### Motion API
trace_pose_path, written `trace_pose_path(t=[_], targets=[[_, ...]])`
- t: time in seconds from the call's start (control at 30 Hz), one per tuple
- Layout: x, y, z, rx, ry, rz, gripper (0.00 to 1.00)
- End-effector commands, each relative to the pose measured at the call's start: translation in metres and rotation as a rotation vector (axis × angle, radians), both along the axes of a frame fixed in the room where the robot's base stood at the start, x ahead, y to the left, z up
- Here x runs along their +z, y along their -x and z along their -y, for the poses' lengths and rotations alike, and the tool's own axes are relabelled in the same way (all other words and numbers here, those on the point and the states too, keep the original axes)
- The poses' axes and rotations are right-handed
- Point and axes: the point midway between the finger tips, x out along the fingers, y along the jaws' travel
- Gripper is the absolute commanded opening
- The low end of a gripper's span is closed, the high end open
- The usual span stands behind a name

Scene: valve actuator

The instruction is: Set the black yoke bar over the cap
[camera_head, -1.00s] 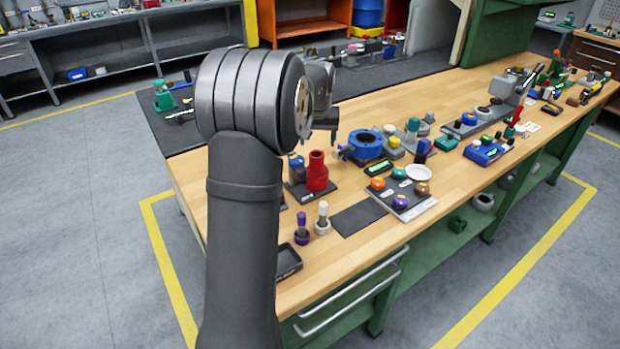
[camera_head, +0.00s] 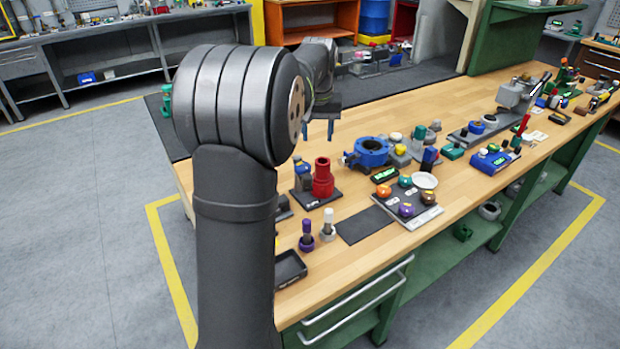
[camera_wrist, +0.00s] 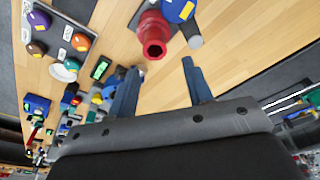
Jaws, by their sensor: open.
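My gripper (camera_head: 322,126) is open and empty above the bench in the head view, behind my own arm links. In the wrist view its two blue-grey fingers (camera_wrist: 160,72) stand apart with nothing between them. A red stepped fitting (camera_head: 323,178) stands upright on a dark plate; it also shows beyond the fingers in the wrist view (camera_wrist: 153,35). A blue and grey part (camera_wrist: 180,10) stands beside it. I cannot pick out the black yoke bar or the cap for certain in either view; my arm hides part of the bench.
A blue ring-shaped part (camera_head: 372,152) sits right of the red fitting. A board with coloured knobs (camera_head: 425,216), a dark mat (camera_head: 365,225), a black tray (camera_head: 290,270) and two small upright pegs (camera_head: 328,224) are nearer the front edge. Many parts crowd the right side.

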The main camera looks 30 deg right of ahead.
Motion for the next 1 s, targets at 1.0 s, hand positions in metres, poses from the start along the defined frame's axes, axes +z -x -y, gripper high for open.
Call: trace_pose_path(t=[1.0], targets=[[-0.016, 0.058, -0.068, 0.042, -0.106, -0.152, 0.46]])
